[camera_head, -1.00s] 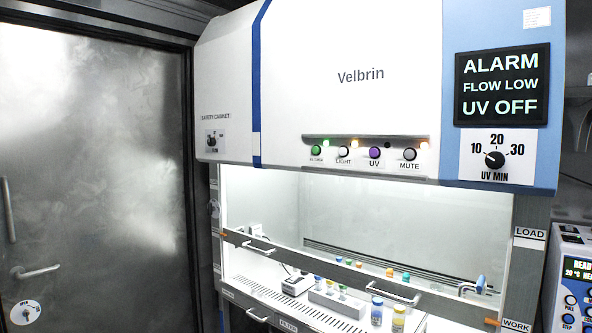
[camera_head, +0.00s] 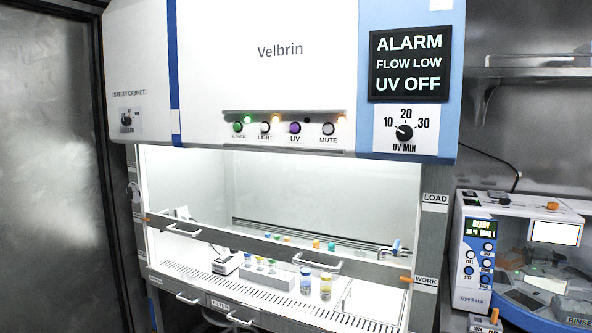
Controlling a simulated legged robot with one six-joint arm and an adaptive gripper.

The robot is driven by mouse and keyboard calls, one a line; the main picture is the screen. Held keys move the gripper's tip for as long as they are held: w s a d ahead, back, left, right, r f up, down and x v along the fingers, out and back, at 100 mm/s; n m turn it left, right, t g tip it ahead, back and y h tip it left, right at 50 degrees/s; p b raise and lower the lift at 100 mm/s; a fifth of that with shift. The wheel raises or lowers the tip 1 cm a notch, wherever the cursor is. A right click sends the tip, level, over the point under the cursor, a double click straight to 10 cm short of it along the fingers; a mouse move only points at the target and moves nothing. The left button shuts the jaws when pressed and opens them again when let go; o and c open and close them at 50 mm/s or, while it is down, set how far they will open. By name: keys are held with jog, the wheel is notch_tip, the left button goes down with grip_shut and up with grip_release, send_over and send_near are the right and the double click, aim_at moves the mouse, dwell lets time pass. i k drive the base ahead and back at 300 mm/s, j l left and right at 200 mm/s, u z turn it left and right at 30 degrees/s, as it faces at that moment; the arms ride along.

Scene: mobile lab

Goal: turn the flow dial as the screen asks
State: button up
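The screen (camera_head: 411,65) at the upper right of the safety cabinet (camera_head: 270,60) reads ALARM, FLOW LOW, UV OFF. Below it is a black dial (camera_head: 404,132) labelled UV MIN, with marks 10, 20 and 30; its pointer appears to aim up and left, near 10. My gripper is not in view.
POWER, LIGHT, UV and MUTE buttons (camera_head: 295,128) line the cabinet front. The sash bar (camera_head: 270,243) with handles crosses the opening; several vials (camera_head: 306,282) stand inside. A bench instrument (camera_head: 481,250) stands at right. A metal door (camera_head: 45,180) is at left.

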aim_at(126, 120)
jog(key=i+j+u, duration=0.25)
jog(key=i+j, duration=0.65)
jog(key=j, duration=0.15)
jog(key=i+j+u, duration=0.25)
jog(key=i+j, duration=0.6)
jog(key=i, duration=0.1)
